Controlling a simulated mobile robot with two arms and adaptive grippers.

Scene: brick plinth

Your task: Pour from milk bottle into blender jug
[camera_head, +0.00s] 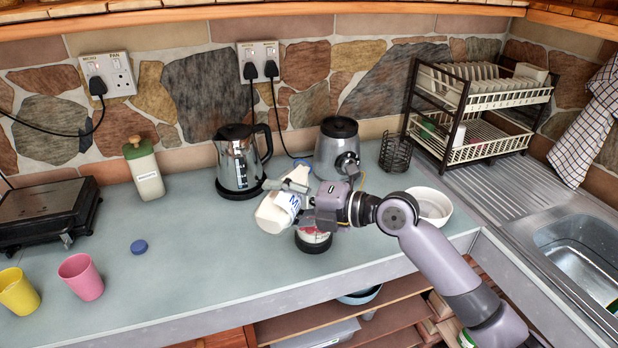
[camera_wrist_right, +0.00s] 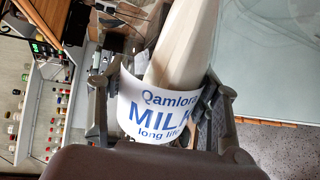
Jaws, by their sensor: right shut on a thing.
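The milk bottle (camera_head: 275,213) is white with a blue-lettered label and is held well tilted above the counter. My right gripper (camera_head: 303,201) is shut around it at the label; the wrist view shows the fingers on both sides of the bottle (camera_wrist_right: 185,45). The blender jug (camera_head: 314,242) seems to be the round vessel with a dark base and red and white contents just below the gripper, partly hidden by it. I cannot see any milk stream. The blender base (camera_head: 337,150) stands behind. My left gripper is not in view.
A kettle (camera_head: 238,160) stands behind the bottle, and a white bowl (camera_head: 432,205) to the right of the gripper. A blue cap (camera_head: 139,246), pink cup (camera_head: 81,276) and yellow cup (camera_head: 18,291) are on the left. A dish rack (camera_head: 480,110) and sink (camera_head: 585,255) are right.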

